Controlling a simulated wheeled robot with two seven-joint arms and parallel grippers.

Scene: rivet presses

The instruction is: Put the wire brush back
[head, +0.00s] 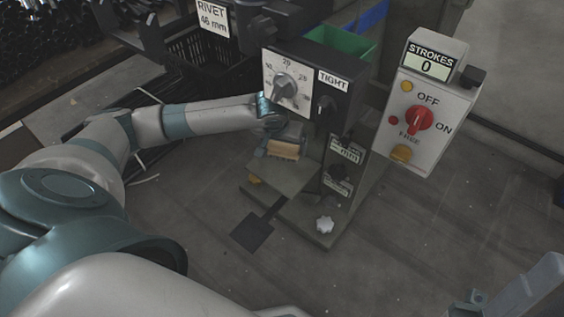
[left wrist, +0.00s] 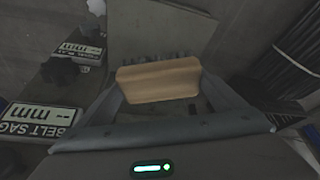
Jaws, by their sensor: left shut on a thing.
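The wire brush shows in the left wrist view as a tan wooden block (left wrist: 158,82) with dark bristles along its far side. My left gripper (left wrist: 160,100) is shut on it, one finger at each end of the block. In the head view the brush (head: 283,150) hangs at the tip of my left gripper (head: 284,138), in front of the rivet press and over its grey base plate (head: 285,178). I cannot tell whether the brush touches the plate. A grey part of mine at the bottom right may belong to the right gripper; its jaws cannot be made out.
The press has a dial box (head: 285,85) marked TIGHT just above my left gripper, and dark knobs below. A control box (head: 425,115) with a red switch stands to the right. A black crate (head: 200,50) labelled RIVET 46 mm and a green bin (head: 340,40) are behind.

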